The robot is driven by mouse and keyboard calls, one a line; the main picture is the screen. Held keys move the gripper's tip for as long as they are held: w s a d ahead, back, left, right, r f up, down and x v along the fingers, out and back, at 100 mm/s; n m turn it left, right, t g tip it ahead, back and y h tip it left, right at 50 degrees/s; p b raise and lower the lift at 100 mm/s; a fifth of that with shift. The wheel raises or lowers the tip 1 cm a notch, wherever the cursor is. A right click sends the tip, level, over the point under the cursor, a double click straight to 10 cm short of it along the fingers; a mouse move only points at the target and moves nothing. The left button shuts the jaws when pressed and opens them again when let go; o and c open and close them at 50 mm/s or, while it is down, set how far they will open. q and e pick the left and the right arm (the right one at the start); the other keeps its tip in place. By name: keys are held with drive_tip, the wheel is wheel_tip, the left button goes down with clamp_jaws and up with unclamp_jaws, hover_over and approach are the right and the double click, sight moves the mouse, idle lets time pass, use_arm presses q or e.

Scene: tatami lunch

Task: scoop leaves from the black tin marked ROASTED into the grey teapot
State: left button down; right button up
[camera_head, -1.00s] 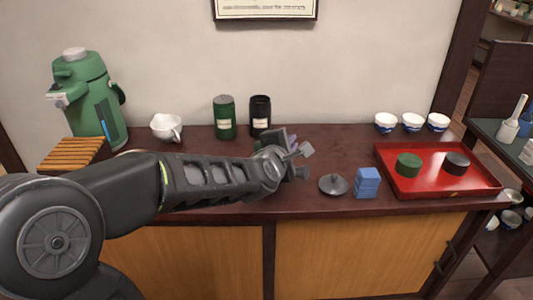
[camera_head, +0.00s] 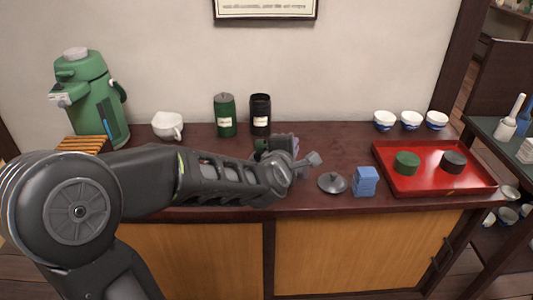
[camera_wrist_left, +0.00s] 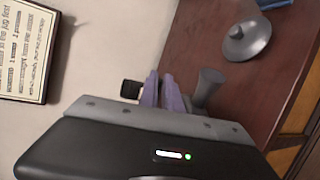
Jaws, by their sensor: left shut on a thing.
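The black tin (camera_head: 260,116) with a pale label stands upright near the wall; its label is too small to read. My left gripper (camera_head: 284,142) is in front of it, to its right, and partly hidden by my own wrist. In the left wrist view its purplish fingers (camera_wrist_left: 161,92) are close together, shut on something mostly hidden. A small black piece (camera_wrist_left: 131,90) shows beside the fingertips; I cannot tell whether it is held. A grey flared piece (camera_wrist_left: 208,86), perhaps the teapot's handle, shows beside the fingers. The teapot's body is hidden. A grey lid (camera_head: 332,183) lies on the counter. My right gripper is out of view.
A green tin (camera_head: 225,116) stands left of the black one. A white cup (camera_head: 168,125) and green flask (camera_head: 95,100) are further left. Several small cups stand behind the tray.

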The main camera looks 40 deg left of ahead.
use_arm(q)
drive_tip(key=shift+w+d+f+m+y+p, duration=0.15)
drive_tip(key=shift+d+f+m+y+p, duration=0.15)
drive_tip(key=shift+f+m+y+p, duration=0.3)
idle(0.7)
drive_tip(key=shift+d+f+m, duration=0.2)
drive_tip(key=shift+f+m, duration=0.55)
drive_tip(key=shift+m, duration=0.05)
idle(0.4)
drive_tip(key=shift+w+r+m+g+y+p, duration=0.1)
drive_tip(key=shift+m+g+y+p, duration=0.2)
drive_tip(key=shift+m+y+p, duration=0.4)
idle(0.5)
drive_tip(key=shift+r+m+p, duration=0.1)
drive_tip(key=shift+m+p, duration=0.35)
drive_tip(key=shift+m, duration=0.15)
idle(0.7)
drive_tip(key=n+b, duration=0.1)
drive_tip(key=f+n+h+b, duration=0.1)
drive_tip(key=b, duration=0.1)
drive_tip(key=shift+a+f+n, duration=0.25)
drive_tip(key=shift+n, duration=0.15)
wheel_tip(320, 180, up, 2)
drive_tip(key=shift+a+r+n+h+p, duration=0.1)
drive_tip(key=shift+n+h+p, duration=0.2)
drive_tip(key=shift+n, duration=0.2)
